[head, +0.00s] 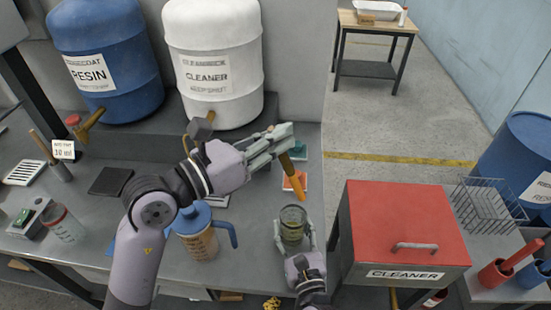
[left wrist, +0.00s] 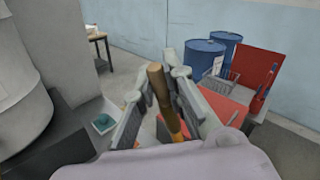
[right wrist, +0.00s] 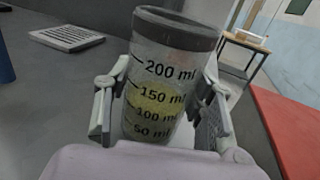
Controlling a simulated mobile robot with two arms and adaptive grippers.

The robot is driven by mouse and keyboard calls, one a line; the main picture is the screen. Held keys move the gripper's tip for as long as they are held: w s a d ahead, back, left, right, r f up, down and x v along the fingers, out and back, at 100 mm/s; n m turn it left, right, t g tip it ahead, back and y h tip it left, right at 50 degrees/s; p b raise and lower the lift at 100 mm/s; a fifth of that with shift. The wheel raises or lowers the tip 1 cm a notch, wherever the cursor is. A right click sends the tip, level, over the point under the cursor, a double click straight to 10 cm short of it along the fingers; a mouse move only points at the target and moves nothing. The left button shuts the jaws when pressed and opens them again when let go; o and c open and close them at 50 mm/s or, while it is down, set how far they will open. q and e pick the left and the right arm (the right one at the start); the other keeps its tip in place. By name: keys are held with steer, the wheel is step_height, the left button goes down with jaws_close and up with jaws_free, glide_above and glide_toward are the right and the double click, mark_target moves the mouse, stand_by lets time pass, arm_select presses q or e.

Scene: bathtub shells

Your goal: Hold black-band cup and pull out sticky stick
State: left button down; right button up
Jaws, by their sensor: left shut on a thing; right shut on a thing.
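The black-band cup (head: 293,222) is a clear cup with a dark rim, volume marks and yellowish liquid. My right gripper (head: 295,243) is shut on it at the bench's front edge; the right wrist view shows the cup (right wrist: 160,75) upright between the fingers. My left gripper (head: 283,143) is shut on the stick (head: 292,177), which has a brown handle and an orange lower part. The stick hangs tilted above the cup, its lower end apart from the rim. In the left wrist view the stick's handle (left wrist: 158,88) is between the fingers.
A blue-lidded jug (head: 197,240) stands left of the cup. A red-lidded cleaner box (head: 400,222) is at the right, with a wire basket (head: 487,205) beyond it. Resin (head: 107,55) and cleaner (head: 213,60) drums stand behind. Small coloured pads lie behind the cup.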

arm_select(q)
steer(key=shift+r, duration=0.65)
arm_select(e)
steer(key=o, duration=1.3)
